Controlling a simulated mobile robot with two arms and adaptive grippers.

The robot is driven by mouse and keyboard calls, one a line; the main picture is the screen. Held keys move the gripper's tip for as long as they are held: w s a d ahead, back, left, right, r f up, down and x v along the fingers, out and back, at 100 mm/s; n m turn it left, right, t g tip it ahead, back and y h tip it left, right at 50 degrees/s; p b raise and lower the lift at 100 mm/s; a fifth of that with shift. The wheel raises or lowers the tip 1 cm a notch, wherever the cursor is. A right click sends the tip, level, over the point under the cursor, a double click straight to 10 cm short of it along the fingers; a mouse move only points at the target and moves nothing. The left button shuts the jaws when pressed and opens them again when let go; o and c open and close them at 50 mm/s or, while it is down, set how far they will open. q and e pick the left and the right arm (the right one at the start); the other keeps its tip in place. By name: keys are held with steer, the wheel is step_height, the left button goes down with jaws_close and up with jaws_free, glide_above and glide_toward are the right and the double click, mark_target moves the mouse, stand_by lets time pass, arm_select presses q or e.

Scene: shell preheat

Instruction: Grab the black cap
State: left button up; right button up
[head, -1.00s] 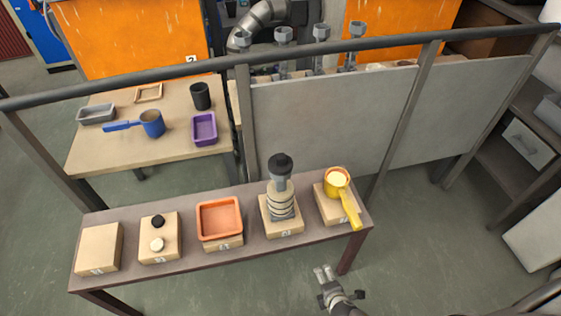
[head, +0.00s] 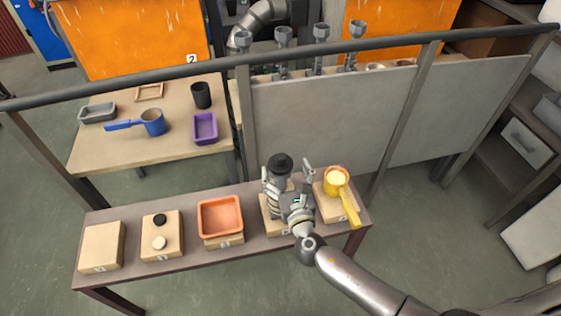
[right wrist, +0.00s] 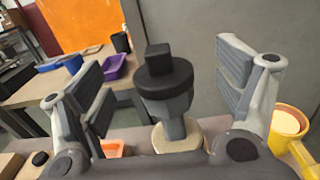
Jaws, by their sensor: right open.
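In the right wrist view the cap (right wrist: 166,72) is between and beyond the two fingers. My right gripper (head: 291,174) is open, its fingers spread on both sides of the shell's upper part, and nothing is gripped. The gripper and arm hide part of the shell in the head view. A smaller black disc (head: 160,220) lies on another block with a cream disc. My left gripper is not in view.
A yellow pot (head: 337,181) stands close right of the right gripper. An orange tray (head: 221,232) is to the left on the bench (head: 190,266). A railing (head: 300,57) runs behind, with a table of containers beyond it.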

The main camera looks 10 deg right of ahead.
mark_target(282, 161)
steer(key=shift+w+r+p, duration=0.2)
steer(key=shift+w+p, duration=0.25)
steer(key=shift+w, duration=2.5)
steer(key=c, duration=1.2)
steer(key=shift+o, duration=0.2)
steer(key=shift+r, duration=0.1)
